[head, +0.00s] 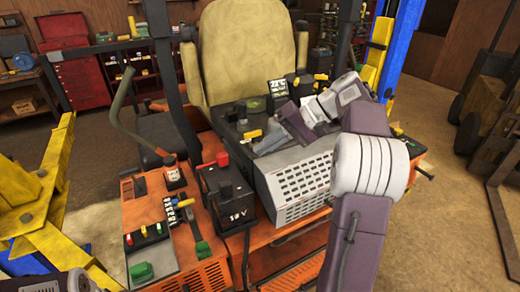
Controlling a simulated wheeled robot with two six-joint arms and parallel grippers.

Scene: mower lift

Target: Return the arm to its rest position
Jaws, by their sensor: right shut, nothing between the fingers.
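My right arm, purple and white, rises from the bottom right and bends back to the left over the machine's deck. Its gripper (270,141) is shut and empty, above the dark panel in front of the tan seat (245,45). A small yellow knob (251,135) shows just left of the fingertips. I cannot tell whether the fingers touch the panel. My left gripper is not in view.
The orange mower (205,280) fills the middle, with a grey perforated box (302,182), a black 18 V box (228,195) and upright levers (122,100). Yellow lift parts (45,215) stand left and a blue post (402,45) behind. A forklift (490,110) stands right; floor (450,240) is clear.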

